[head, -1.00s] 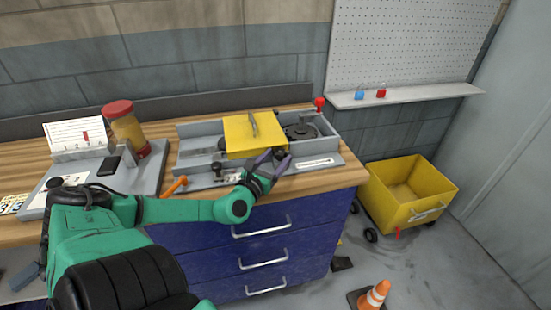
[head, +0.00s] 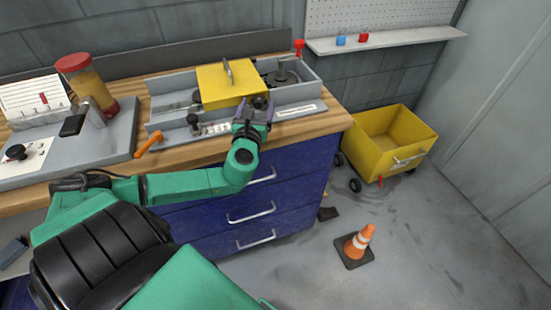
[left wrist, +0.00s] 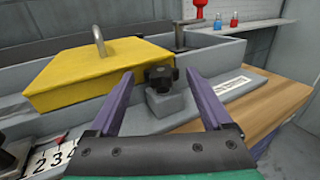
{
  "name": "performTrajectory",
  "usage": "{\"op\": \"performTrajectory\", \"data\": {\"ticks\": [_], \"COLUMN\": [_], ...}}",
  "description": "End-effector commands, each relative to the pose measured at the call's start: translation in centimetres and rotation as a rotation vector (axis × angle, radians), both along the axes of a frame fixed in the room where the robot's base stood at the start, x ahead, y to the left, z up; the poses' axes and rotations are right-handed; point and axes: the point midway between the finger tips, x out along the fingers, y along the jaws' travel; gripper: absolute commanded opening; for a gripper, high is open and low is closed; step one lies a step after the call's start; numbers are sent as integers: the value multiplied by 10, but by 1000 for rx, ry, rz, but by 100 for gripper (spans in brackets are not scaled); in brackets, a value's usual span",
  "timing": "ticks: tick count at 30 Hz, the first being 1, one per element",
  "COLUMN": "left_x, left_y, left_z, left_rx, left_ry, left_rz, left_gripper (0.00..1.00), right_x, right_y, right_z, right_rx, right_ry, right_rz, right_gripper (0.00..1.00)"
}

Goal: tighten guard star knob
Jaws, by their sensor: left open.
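The black star knob (left wrist: 161,77) sits on a grey block at the front of the yellow guard (left wrist: 85,72). In the left wrist view it shows between the purple fingers of my left gripper (left wrist: 159,88), with a gap on each side. In the head view, my left gripper (head: 256,107) is open at the front edge of the yellow guard (head: 222,94), and the knob (head: 259,102) is small and partly hidden by the fingers. I cannot tell whether the fingertips reach around the knob or stop short of it. My right gripper is not in view.
The grey machine bed (head: 298,94) stands on the wooden bench. An orange lever (head: 149,143) and a black knob (head: 193,120) lie left of my gripper. A red knob (head: 299,46) rises at the back right. A yellow cart (head: 391,143) and a cone (head: 356,244) stand on the floor.

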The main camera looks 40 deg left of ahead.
Motion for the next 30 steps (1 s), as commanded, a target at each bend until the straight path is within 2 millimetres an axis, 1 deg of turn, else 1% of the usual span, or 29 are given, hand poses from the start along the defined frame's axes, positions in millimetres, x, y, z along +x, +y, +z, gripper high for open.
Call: {"op": "performTrajectory", "data": {"ticks": [1, 8, 14, 17, 30], "left_x": [2, 7, 12, -1, -56], "left_y": [-2, -9, -14, -33, -128], "left_z": [-3, -5, -8, -2, -1], "left_rx": [-10, -10, -7, 0, -2], "left_ry": [-9, -1, 2, 9, 5], "left_rz": [44, 287, 526, 538, 537], "left_gripper": [83, 83, 83, 83, 83], "right_x": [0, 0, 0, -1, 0], "right_y": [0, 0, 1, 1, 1], "right_z": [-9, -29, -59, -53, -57], "right_rx": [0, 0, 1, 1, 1], "right_ry": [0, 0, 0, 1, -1], "right_rz": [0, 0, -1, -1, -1], "right_gripper": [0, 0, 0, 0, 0]}}
